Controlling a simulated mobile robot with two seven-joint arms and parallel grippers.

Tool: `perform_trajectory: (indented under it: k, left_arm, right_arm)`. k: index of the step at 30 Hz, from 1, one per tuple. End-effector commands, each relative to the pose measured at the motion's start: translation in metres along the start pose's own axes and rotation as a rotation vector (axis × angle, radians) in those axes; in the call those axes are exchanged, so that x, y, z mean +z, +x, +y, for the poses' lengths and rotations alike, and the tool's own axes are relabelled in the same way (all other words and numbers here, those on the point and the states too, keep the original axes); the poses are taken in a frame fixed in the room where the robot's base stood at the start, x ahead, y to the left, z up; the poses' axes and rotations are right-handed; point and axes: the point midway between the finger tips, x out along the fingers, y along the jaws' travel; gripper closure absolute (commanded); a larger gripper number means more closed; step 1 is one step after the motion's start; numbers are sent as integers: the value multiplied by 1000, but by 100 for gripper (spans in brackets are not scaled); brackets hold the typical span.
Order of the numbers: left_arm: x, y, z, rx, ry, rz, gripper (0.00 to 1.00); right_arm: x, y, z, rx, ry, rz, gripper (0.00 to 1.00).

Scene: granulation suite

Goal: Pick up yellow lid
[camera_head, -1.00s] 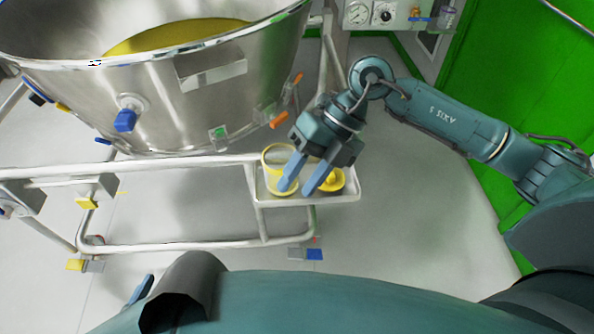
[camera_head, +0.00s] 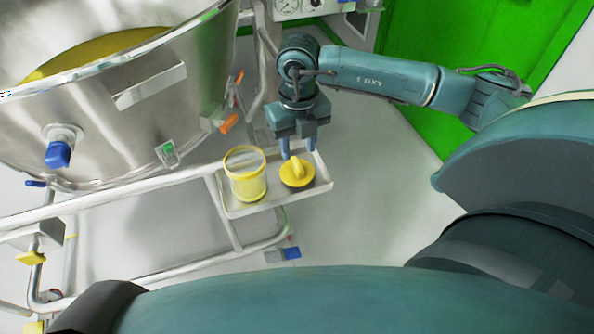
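The yellow lid (camera_head: 297,174) is a round disc with a raised grip on top. It lies on the right part of a small metal tray (camera_head: 243,209) fixed to the vessel's frame. A clear jar with yellow rim and base (camera_head: 246,176) stands just left of it on the tray. My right gripper (camera_head: 298,149) points down at the lid's far edge, its two blue fingers apart and open. Whether the fingertips touch the lid I cannot tell. My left gripper is not in view.
A large steel vessel (camera_head: 110,110) with yellow contents fills the upper left. Its tubular frame (camera_head: 130,188) runs left of the tray. A gauge panel (camera_head: 300,8) is at the top. Grey floor right of the tray is clear.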

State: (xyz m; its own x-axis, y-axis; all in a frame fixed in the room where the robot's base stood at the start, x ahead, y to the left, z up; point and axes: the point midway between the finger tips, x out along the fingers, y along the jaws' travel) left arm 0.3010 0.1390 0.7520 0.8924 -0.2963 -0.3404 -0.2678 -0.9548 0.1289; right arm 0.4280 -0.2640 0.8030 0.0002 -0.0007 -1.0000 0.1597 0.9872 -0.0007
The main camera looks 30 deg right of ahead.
Motion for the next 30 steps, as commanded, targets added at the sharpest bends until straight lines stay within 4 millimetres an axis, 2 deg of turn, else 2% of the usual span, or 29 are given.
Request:
perform_trajectory:
  k: [9,13,19,30]
  left_arm:
    - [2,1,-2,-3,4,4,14]
    - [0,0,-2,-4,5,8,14]
    - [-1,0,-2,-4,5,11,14]
    - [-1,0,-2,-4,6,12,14]
  right_arm:
    - [6,44,-1,0,-1,2,60]
    - [6,51,-1,1,-2,1,60]
    - [6,51,-1,1,-2,0,60]
    - [6,50,0,1,-2,0,90]
